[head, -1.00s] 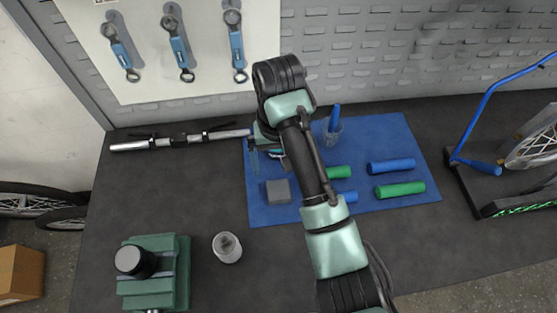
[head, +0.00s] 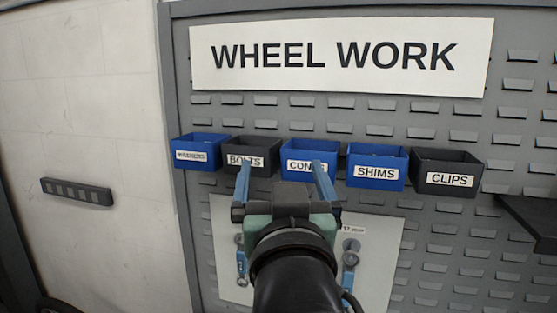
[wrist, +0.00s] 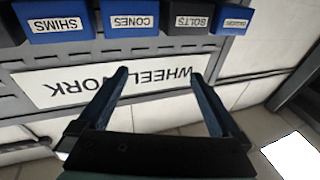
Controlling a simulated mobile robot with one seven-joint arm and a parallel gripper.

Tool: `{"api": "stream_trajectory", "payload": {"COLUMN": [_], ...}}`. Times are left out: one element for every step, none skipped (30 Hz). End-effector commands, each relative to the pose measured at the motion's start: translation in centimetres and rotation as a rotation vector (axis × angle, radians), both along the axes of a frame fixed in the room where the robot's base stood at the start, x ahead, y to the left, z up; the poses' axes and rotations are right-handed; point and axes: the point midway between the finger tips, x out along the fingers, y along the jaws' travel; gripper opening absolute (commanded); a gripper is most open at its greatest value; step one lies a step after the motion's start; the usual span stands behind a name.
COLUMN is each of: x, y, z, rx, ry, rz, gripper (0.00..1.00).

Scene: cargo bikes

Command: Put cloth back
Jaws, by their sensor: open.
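No cloth shows in the head view or the wrist view now. My gripper (head: 282,170) is raised in front of the pegboard, its two blue fingers spread apart with nothing between them. In the head view its fingertips overlap the row of bins, near the black BOLTS bin (head: 251,161) and the blue CONES bin (head: 303,167). The wrist view also shows my gripper (wrist: 160,75) open and empty, with its fingers in front of the WHEEL WORK sign. The workbench top is out of view.
The blue SHIMS bin (head: 376,173) and black CLIPS bin (head: 446,180) continue the row to the right. The WHEEL WORK sign (head: 338,57) is above. A white tool board (head: 382,240) with wrenches hangs below. A dark wall strip (head: 76,192) is at left.

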Motion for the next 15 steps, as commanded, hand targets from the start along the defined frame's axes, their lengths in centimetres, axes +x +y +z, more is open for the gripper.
{"api": "stream_trajectory", "payload": {"x": [-2.6, -4.1, -6.1, -7.6, -9.0, -10.6, -11.7, -12.5, -13.5, -14.0, -14.3, -14.7, -14.8, -14.8, -14.8], "y": [0.7, 0.8, 0.8, 0.9, 0.8, 0.8, 0.7, 0.7, 0.6, 0.5, 0.5, 0.5, 0.5, 0.5, 0.5], "z": [3.7, 5.7, 7.9, 9.3, 10.6, 11.9, 12.6, 13.2, 13.9, 14.2, 14.4, 14.6, 14.6, 14.7, 14.7], "rx": [0.000, 0.001, 0.001, 0.001, 0.002, 0.002, 0.004, 0.004, 0.005, 0.004, 0.005, 0.004, 0.004, 0.004, 0.004], "ry": [-0.141, -0.218, -0.313, -0.375, -0.431, -0.495, -0.534, -0.565, -0.599, -0.616, -0.630, -0.641, -0.645, -0.646, -0.645], "rz": [0.003, -0.001, -0.009, -0.014, -0.020, -0.028, -0.034, -0.038, -0.043, -0.047, -0.050, -0.052, -0.052, -0.053, -0.052], "gripper": [1.00, 1.00, 1.00, 1.00, 1.00, 1.00, 1.00, 1.00, 1.00, 1.00, 1.00, 1.00, 1.00, 1.00, 1.00]}}
